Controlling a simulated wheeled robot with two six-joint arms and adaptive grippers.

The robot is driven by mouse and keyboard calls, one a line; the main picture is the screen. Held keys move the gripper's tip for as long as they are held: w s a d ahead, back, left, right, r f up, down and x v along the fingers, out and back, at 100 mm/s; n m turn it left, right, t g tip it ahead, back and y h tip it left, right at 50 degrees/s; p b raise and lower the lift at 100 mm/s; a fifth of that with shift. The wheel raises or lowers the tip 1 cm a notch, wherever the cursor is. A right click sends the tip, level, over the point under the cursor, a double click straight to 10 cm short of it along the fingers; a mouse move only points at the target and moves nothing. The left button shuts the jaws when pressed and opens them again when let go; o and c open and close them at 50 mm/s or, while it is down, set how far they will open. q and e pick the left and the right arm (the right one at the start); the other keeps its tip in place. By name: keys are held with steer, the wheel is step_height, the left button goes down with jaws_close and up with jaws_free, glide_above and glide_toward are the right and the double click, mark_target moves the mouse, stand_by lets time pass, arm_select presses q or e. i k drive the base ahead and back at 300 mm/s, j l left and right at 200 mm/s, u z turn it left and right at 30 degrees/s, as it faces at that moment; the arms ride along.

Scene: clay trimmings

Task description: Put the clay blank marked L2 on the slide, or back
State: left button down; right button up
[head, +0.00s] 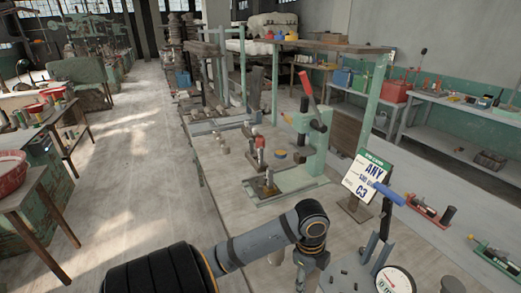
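A green lever press (318,140) with a red handle stands on the bench, its pale base plate (290,184) in front. Any L2 mark is too small to read, and I cannot tell which part is the slide. My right gripper is not in view.
A sign (367,176) reading "ANY" and "C3" stands right of the press. A gauge (394,281) and a blue-handled tool (388,194) are at lower right. Shelves (455,110) line the right wall. The floor aisle (125,150) at left is clear.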

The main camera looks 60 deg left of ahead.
mark_target(263, 183)
steer(key=k+j, duration=0.1)
steer(key=j, duration=0.45)
steer(key=k+j, duration=0.1)
steer(key=j, duration=0.95)
steer(key=k+j, duration=0.15)
steer(key=j, duration=0.4)
steer(key=i+j, duration=0.65)
